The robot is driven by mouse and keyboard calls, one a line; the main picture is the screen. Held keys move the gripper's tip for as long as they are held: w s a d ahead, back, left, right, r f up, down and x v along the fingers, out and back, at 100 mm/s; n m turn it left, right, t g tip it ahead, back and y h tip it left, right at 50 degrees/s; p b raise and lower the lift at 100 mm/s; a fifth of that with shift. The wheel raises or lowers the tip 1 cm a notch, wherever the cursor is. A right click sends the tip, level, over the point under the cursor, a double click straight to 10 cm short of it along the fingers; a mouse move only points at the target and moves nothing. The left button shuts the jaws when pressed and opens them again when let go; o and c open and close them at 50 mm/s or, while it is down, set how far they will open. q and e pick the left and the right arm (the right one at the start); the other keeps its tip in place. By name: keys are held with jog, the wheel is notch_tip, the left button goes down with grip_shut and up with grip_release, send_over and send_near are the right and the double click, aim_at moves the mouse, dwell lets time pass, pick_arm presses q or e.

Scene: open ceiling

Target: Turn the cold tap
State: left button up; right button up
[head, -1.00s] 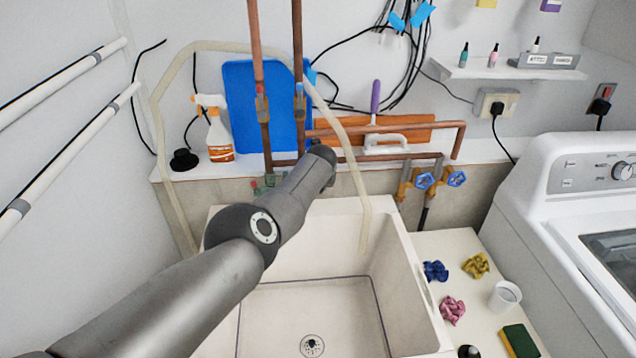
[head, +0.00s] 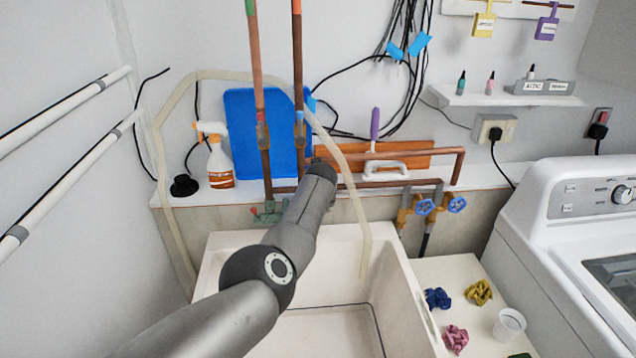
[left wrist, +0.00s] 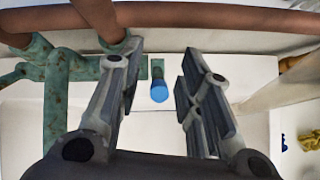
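In the left wrist view, a short fitting with a blue round end (left wrist: 159,91) points out from greenish, corroded pipework (left wrist: 60,72). My left gripper (left wrist: 160,62) is open, with its two fingers on either side of the blue end in the picture. I see no contact, and the depth gap is hard to judge. In the head view, part of the green pipework (head: 268,212) shows above the sink's back edge; my left arm hides the gripper and the blue end. My right gripper is out of view.
The white sink (head: 408,300) lies below my arm. A pale hose (head: 352,180) arches over its back, and copper pipes (head: 410,155) run along the wall. A spray bottle (head: 218,160) and blue board (head: 240,130) stand at the left. A washing machine (head: 530,205) is at the right.

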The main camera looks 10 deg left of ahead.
pick_arm(q)
notch_tip(320, 180, up, 8)
jog(key=shift+f, duration=0.2)
jog(key=shift+s+f, duration=0.1)
dwell(0.3)
